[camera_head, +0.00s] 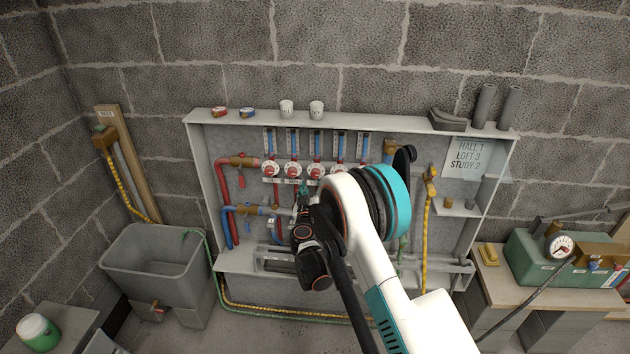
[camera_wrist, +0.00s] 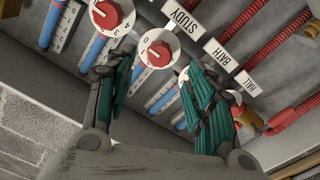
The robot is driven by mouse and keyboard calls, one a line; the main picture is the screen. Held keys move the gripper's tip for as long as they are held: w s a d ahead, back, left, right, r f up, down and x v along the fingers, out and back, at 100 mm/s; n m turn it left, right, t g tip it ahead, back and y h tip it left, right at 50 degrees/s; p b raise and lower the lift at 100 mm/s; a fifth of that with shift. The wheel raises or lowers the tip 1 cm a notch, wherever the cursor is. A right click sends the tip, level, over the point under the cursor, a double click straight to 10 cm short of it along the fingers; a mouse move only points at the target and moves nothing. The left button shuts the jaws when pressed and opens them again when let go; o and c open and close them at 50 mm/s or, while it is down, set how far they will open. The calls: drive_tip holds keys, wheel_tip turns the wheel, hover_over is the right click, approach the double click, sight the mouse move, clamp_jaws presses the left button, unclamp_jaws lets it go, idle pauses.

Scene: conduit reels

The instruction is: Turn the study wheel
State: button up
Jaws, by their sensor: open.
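The study wheel, a red knob on a white numbered dial (camera_wrist: 158,53), is in the wrist view beside the STUDY label (camera_wrist: 183,17). The digits 0 and 1 show on its dial. In the head view it appears to be the third wheel (camera_head: 315,171) in the row. My gripper (camera_wrist: 155,68) is open and empty, with one green-padded finger on each side of the study wheel. I cannot tell whether they touch it. In the head view my gripper (camera_head: 304,190) is just below the wheel row. A sign (camera_head: 465,158) reads HALL 1, LOFT 3, STUDY 2.
A neighbouring wheel (camera_wrist: 108,14) is close to the left finger; another, partly hidden, is behind the right finger. BATH (camera_wrist: 220,53) and HALL (camera_wrist: 243,82) labels follow. White cups (camera_head: 287,109) stand on the cabinet top. A grey tub (camera_head: 155,262) is left, a green pump box (camera_head: 530,258) right.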

sight(315, 175)
drive_tip(key=w+b, duration=0.1)
drive_tip(key=w, duration=0.5)
drive_tip(key=shift+w+d+b, duration=0.1)
drive_tip(key=shift+w+b, duration=0.2)
drive_tip(key=shift+b, duration=0.05)
drive_tip(key=c, duration=1.1)
